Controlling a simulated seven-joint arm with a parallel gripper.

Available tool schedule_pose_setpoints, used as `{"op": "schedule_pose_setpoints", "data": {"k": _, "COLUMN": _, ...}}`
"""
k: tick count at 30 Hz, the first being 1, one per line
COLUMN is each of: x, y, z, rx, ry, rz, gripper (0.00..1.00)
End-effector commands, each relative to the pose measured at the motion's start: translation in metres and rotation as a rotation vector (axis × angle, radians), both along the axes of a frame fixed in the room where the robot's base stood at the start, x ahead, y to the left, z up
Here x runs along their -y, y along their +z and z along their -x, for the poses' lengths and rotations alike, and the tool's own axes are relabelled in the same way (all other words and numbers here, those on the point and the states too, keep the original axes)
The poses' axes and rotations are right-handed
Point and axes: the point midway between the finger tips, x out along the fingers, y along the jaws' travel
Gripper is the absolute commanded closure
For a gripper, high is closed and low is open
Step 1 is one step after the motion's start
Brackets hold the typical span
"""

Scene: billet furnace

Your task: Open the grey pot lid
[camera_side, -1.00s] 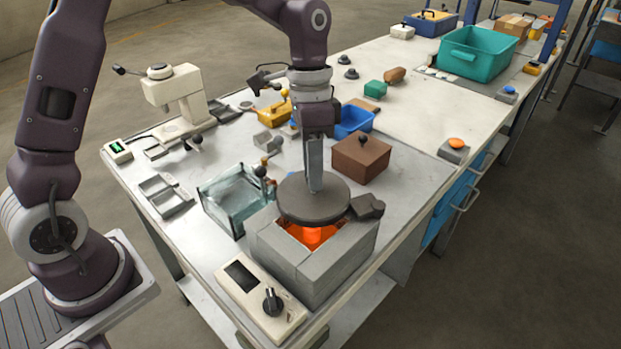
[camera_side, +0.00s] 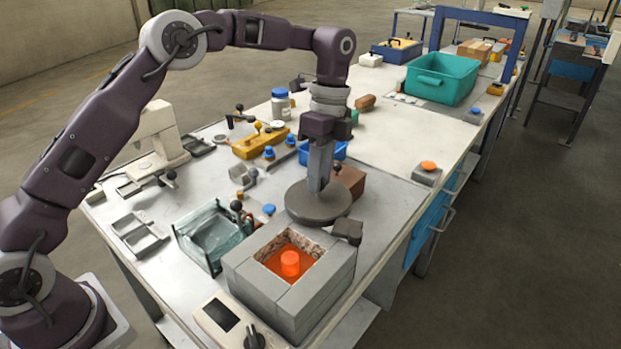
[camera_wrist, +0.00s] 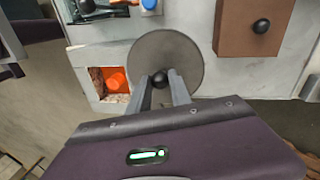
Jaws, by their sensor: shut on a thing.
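The grey pot lid (camera_side: 318,207) is a round flat disc with a black knob, which shows in the wrist view (camera_wrist: 166,52). My gripper (camera_side: 318,187) is shut on the knob, with its fingers pointing down. In the wrist view the fingertips (camera_wrist: 161,82) are on either side of the knob. The lid looks level and lies beyond the grey block furnace (camera_side: 322,297), beside its square opening. A dark block (camera_side: 347,231) sits at the furnace's back right corner, next to the lid. An orange glowing billet (camera_side: 290,262) is visible inside the uncovered opening.
A brown box with a knob (camera_wrist: 256,27) stands close to the lid. A glass-sided tank (camera_side: 212,236) is left of the furnace. A control box with a dial (camera_side: 228,320) stands in front. A small pad with an orange button (camera_side: 427,171) is at the right edge.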

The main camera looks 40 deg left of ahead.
Motion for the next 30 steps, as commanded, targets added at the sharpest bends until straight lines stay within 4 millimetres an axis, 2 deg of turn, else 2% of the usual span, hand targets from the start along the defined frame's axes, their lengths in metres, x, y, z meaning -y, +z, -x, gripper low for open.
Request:
{"op": "schedule_pose_setpoints", "data": {"k": 9, "x": 0.0043, "y": 0.0003, "z": -0.0094, "rx": 0.002, "ry": -0.081, "rz": 0.0, "gripper": 1.0}}
{"op": "schedule_pose_setpoints", "data": {"k": 23, "x": 0.0051, "y": 0.0003, "z": -0.0103, "rx": 0.001, "ry": -0.092, "rz": 0.002, "gripper": 1.0}}
{"op": "schedule_pose_setpoints", "data": {"k": 24, "x": 0.0051, "y": 0.0003, "z": -0.0103, "rx": 0.001, "ry": -0.092, "rz": 0.002, "gripper": 0.69}}
{"op": "schedule_pose_setpoints", "data": {"k": 27, "x": 0.005, "y": 0.0002, "z": -0.0102, "rx": 0.001, "ry": -0.093, "rz": 0.001, "gripper": 0.54}}
{"op": "schedule_pose_setpoints", "data": {"k": 30, "x": 0.0049, "y": 0.0002, "z": -0.0102, "rx": 0.001, "ry": -0.093, "rz": 0.001, "gripper": 0.54}}
